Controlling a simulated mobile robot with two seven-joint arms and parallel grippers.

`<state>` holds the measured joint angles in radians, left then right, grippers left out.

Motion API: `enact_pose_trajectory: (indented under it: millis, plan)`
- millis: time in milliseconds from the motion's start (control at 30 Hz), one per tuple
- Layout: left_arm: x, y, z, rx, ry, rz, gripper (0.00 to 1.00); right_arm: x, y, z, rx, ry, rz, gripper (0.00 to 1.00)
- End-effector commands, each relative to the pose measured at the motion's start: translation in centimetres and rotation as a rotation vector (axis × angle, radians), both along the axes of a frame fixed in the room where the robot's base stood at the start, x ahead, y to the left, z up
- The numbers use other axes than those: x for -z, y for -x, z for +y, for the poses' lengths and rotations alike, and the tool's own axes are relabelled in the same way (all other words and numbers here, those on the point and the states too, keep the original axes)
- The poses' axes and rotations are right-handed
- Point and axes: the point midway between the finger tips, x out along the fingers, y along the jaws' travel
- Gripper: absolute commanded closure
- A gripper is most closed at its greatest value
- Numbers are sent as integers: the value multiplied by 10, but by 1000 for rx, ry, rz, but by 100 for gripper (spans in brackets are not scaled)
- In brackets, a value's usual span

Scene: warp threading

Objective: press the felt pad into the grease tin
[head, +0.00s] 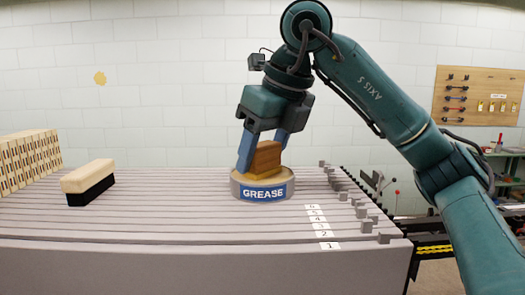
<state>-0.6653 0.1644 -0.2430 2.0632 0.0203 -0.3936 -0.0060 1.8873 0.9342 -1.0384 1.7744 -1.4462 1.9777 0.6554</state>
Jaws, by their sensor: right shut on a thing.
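The grease tin (262,193) is a low round tin with a blue GREASE label, standing upright on the ribbed grey surface near the middle of the head view. My right gripper (259,152) points down over the tin, its blue fingers shut on a brown wooden block (266,157). The block's lower part is at the tin's open top, within its rim as seen from here. No felt shows clearly; the underside of the block is hidden by the tin's front wall and rim, so I cannot tell how deep it sits. My left gripper is not in view.
A brush with a cream back and black bristles (88,182) lies to the left. A stack of patterned wooden pieces (28,152) stands at the far left. Numbered labels (318,226) and small grey tabs line the right side. The surface between brush and tin is clear.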

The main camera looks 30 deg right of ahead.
Motion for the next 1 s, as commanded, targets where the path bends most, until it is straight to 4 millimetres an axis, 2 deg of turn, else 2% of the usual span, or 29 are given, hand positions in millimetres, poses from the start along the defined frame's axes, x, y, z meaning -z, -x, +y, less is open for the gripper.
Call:
enact_pose_trajectory:
  millis: [267, 300, 433, 700, 1000]
  plan:
    - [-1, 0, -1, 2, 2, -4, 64, 2, 0, 0, -2, 2, 7, 64]
    - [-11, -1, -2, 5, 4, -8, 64, -6, 0, 1, -2, 1, 7, 64]
    - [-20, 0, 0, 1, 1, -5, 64, -17, 0, 0, -2, 2, 7, 64]
    - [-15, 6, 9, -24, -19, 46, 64, -39, 0, 0, -1, 0, 4, 64]
    - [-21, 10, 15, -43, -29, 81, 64, -63, 0, 0, -1, 0, 3, 64]
